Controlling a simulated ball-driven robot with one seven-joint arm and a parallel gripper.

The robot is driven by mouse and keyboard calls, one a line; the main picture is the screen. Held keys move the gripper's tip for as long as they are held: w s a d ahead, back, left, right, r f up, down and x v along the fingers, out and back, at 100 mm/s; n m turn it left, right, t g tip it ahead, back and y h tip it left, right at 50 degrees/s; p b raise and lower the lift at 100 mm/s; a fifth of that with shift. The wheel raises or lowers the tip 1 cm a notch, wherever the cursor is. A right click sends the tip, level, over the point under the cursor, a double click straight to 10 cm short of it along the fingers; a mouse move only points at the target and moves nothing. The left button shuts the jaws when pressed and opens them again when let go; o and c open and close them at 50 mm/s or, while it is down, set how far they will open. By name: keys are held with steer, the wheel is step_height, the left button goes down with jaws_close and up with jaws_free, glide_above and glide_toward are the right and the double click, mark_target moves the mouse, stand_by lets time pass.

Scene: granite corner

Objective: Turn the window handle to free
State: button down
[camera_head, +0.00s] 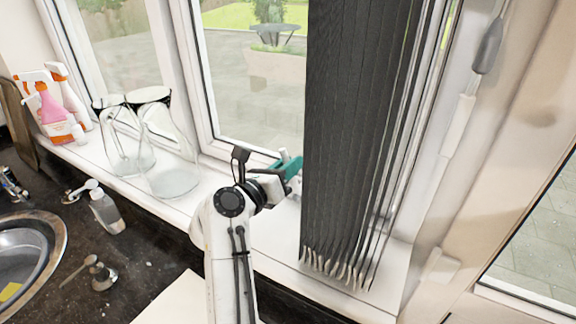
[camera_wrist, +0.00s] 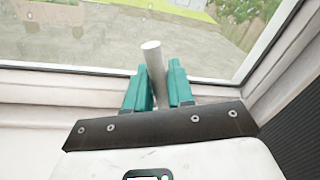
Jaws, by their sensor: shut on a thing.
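My gripper (camera_wrist: 157,90) has two teal fingers, one on each side of a pale grey rod, the window handle (camera_wrist: 152,57). The fingers are shut on the handle, whose rounded end sticks out beyond them toward the glass. In the head view my gripper (camera_head: 289,168) is at the lower part of the white window frame (camera_head: 205,88), just left of the dark blind. There the handle is mostly hidden by my gripper. The handle's base and pivot cannot be made out in either view.
Dark vertical blind slats (camera_head: 350,130) hang close to the right of my gripper. Two glass jugs (camera_head: 172,177) stand on the white sill (camera_head: 285,238) to the left. Spray bottles (camera_head: 52,104) are farther left. A sink (camera_head: 28,250) is at lower left.

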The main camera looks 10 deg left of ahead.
steer(key=shift+s+d+f+m+b, duration=0.1)
steer(key=shift+d+f+m+b, duration=0.1)
steer(key=shift+m+b, duration=0.2)
steer(key=m, duration=0.1)
steer(key=d+m+b, duration=0.1)
steer(key=d+m, duration=0.1)
steer(key=shift+s+r+y, duration=0.3)
steer(key=shift+s+r, duration=0.05)
steer(key=c, duration=1.1)
jaws_free()
steer(key=b+v, duration=0.3)
steer(key=v, duration=0.7)
steer(key=shift+s, duration=0.35)
